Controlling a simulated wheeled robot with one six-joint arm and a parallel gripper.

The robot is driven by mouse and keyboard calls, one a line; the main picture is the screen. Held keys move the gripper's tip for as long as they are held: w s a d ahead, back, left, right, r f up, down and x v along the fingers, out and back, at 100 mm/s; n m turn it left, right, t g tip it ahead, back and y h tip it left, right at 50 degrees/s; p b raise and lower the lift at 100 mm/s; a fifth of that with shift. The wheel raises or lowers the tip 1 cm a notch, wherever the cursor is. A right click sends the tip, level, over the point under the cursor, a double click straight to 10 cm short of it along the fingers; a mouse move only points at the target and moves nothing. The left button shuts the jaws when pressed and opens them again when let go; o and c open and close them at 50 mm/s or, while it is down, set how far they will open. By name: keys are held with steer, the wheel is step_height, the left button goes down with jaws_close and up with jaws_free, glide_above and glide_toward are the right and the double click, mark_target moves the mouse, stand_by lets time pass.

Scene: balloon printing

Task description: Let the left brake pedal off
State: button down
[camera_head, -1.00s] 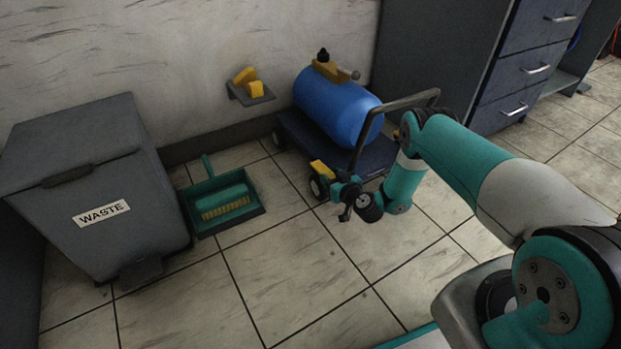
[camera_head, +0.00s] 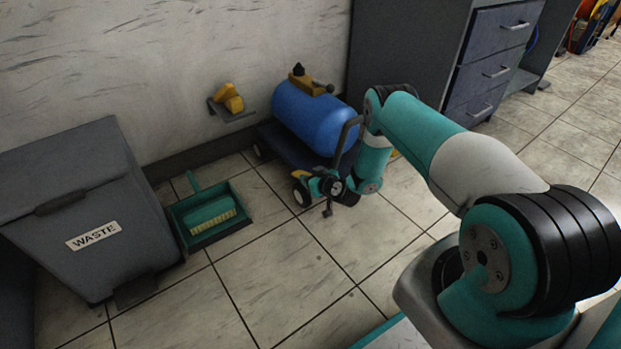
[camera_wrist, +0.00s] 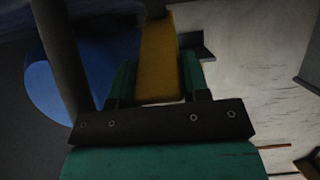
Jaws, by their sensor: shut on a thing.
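The left brake pedal (camera_head: 301,174) is a small yellow lever at the left wheel of the blue-tank cart (camera_head: 349,137). My gripper (camera_head: 312,181) is low beside that wheel, at the pedal. In the wrist view, the yellow pedal (camera_wrist: 159,55) runs between the two teal fingers of my gripper (camera_wrist: 158,82), which are shut on it. The gripper hides part of the pedal in the head view. I cannot tell whether the pedal is up or down.
The blue tank (camera_head: 312,117) lies on the cart against the wall. A teal dustpan with brush (camera_head: 209,215) and the grey waste bin (camera_head: 93,216) stand to the left. A drawer cabinet (camera_head: 487,65) is behind on the right. The tiled floor in front is clear.

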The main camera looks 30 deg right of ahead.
steer(key=c, duration=0.6)
jaws_free()
steer(key=shift+w+r, duration=0.15)
steer(key=shift+w, duration=0.05)
steer(key=shift+s, duration=0.15)
steer(key=p+v, duration=1)
steer(key=v, duration=0.7)
steer(key=shift+p, duration=0.35)
steer(key=shift+r, duration=0.1)
